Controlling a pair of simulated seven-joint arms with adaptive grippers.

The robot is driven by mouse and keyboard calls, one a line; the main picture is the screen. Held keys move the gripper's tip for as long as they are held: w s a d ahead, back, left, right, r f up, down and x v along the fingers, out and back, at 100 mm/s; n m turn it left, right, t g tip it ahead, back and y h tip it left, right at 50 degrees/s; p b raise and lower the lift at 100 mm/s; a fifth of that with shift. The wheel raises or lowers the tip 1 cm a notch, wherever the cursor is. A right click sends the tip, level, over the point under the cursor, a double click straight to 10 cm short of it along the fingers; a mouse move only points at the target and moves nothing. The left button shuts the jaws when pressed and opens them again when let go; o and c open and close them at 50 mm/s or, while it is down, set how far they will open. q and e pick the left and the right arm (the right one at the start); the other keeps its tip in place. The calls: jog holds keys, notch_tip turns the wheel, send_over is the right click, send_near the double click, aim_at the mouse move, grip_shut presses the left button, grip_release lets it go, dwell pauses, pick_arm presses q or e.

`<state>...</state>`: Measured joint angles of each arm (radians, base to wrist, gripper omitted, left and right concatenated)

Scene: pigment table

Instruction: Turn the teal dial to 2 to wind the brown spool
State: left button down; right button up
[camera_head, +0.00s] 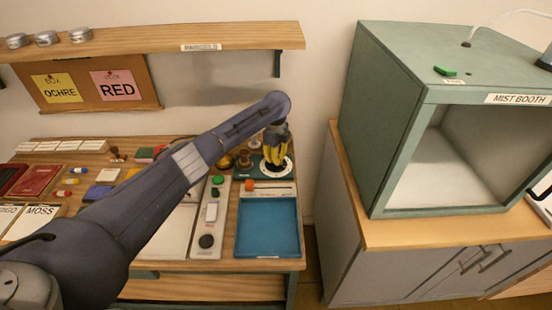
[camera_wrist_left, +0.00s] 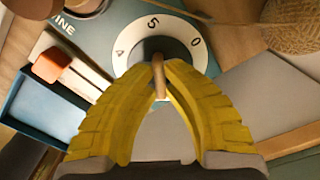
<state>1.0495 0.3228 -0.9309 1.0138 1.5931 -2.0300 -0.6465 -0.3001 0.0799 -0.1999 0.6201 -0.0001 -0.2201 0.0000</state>
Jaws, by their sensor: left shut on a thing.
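The dial, a white numbered ring (camera_head: 288,166) on a teal plate, is at the back right of the table. In the left wrist view the ring (camera_wrist_left: 201,53) shows 4, 5 and 0; the rest, including any 2, is hidden. My left gripper (camera_head: 275,158) is over the dial, with yellow fingers pointing down. In the left wrist view its fingertips (camera_wrist_left: 159,66) meet on the tan bar-like handle (camera_wrist_left: 159,82) at the dial's middle. A wound ball of brown twine (camera_wrist_left: 292,27), likely the brown spool, is beside the dial. My right gripper is not seen.
A blue tray (camera_head: 268,228) lies in front of the dial, with an orange slider (camera_head: 250,185) between. A panel with buttons (camera_head: 208,225) is left of the tray. The green mist booth (camera_head: 385,130) stands to the right. A shelf (camera_head: 150,42) overhangs the back.

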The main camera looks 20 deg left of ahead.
pick_arm(q)
jog(key=shift+m, duration=0.3)
jog(key=c, duration=1.5)
grip_release()
jog(key=shift+r, duration=0.1)
jog(key=shift+r, duration=3.65)
